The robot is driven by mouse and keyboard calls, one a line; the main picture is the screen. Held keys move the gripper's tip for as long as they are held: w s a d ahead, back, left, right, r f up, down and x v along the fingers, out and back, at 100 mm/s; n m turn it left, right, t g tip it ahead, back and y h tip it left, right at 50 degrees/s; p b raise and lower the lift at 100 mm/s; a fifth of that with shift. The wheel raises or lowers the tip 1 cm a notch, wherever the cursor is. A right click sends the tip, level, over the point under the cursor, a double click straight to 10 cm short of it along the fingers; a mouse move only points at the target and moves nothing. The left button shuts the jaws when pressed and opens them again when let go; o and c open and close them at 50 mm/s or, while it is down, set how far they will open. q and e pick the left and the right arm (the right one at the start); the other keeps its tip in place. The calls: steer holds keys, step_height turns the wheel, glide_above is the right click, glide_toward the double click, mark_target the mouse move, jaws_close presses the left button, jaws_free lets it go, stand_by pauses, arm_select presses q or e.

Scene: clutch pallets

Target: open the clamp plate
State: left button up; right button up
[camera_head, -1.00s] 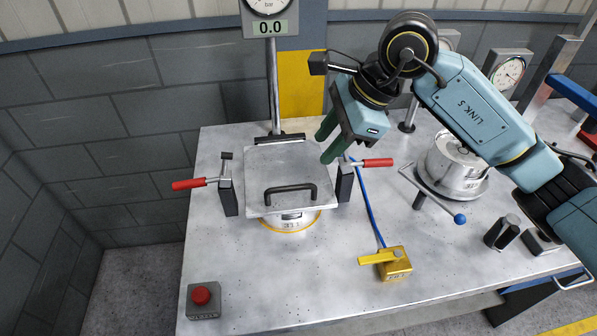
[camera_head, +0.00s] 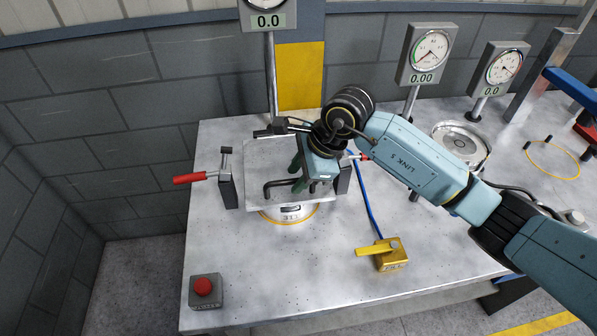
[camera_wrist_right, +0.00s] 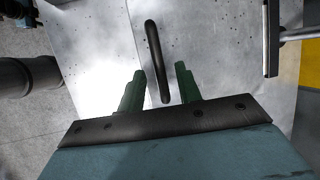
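The clamp plate (camera_head: 258,158), a square grey metal plate, lies flat over a round part with a yellow ring (camera_head: 291,216). A black bar handle (camera_head: 275,187) is on its front part. My right gripper (camera_head: 297,175) is over the plate, close to the handle. In the right wrist view the green fingers (camera_wrist_right: 160,70) are apart, and the handle (camera_wrist_right: 154,50) runs between them with gaps on both sides. Red-handled clamps stand left (camera_head: 189,178) and right (camera_head: 343,179) of the plate; their handles point outward. The right one is partly hidden by my arm. My left gripper is not in view.
A yellow lever box (camera_head: 392,262) with a blue hose (camera_head: 369,204) stands front right. A red button box (camera_head: 204,292) is front left. A round metal part (camera_head: 465,138) and gauges (camera_head: 431,48) are at the right back. The front middle of the table is clear.

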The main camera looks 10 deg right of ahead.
steer(key=shift+c, duration=0.4)
jaws_close()
